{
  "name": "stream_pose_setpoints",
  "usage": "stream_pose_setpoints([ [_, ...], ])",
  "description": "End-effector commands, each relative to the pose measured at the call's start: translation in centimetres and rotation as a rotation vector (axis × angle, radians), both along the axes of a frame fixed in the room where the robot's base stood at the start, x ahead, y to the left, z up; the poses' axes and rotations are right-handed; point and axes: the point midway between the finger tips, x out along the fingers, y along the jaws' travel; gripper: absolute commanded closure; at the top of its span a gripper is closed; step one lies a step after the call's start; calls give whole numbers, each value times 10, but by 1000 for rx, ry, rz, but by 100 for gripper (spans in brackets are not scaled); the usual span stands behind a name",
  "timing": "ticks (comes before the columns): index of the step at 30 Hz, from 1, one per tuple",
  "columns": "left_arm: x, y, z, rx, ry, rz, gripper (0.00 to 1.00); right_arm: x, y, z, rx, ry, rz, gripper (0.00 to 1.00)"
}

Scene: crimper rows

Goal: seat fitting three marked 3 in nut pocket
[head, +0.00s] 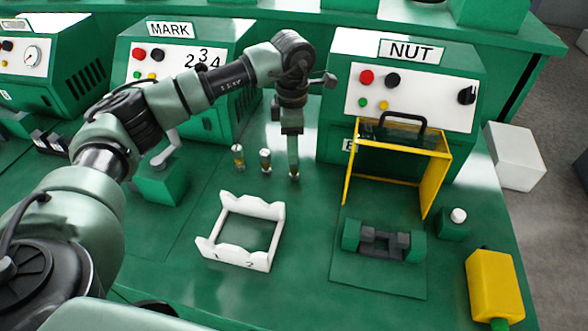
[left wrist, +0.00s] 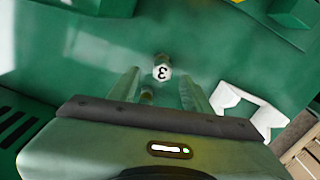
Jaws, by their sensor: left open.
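Three small brass-and-dark fittings stand in a row on the green bench in the head view: a left one (head: 238,156), a middle one (head: 265,161) and a right one at my gripper's tips. The left wrist view shows a fitting with a white top marked 3 (left wrist: 162,70), upright, near the fingertips. My left gripper (head: 293,160) points down over the row's right end; its fingers are open in the left wrist view (left wrist: 160,88). Contact cannot be told. The nut pocket is in a grey-and-green fixture (head: 350,236) before the NUT machine (head: 410,75). My right gripper is out of view.
A yellow guard frame (head: 436,180) stands behind the fixture. A yellow box (head: 494,286) and a white-knobbed green block (head: 456,224) are at the right. The MARK machine (head: 170,60) stands behind my arm.

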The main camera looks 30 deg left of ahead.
Motion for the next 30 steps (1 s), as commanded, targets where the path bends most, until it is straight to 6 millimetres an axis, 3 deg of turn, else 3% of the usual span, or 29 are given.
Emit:
stream_pose_setpoints([
  [12, -1, -5, -54, 1, 3, 0, 51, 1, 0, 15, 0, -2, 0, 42],
  [20, 0, -5, -58, 1, 0, 0, 51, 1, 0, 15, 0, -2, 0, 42],
  [21, 0, -5, -58, 1, 0, 0, 54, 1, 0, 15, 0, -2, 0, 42],
  [26, 0, -5, -58, 1, 0, 0, 98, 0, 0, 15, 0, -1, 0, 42],
  [30, 0, -5, -58, 0, 0, 0, 100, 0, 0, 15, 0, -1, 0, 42],
])
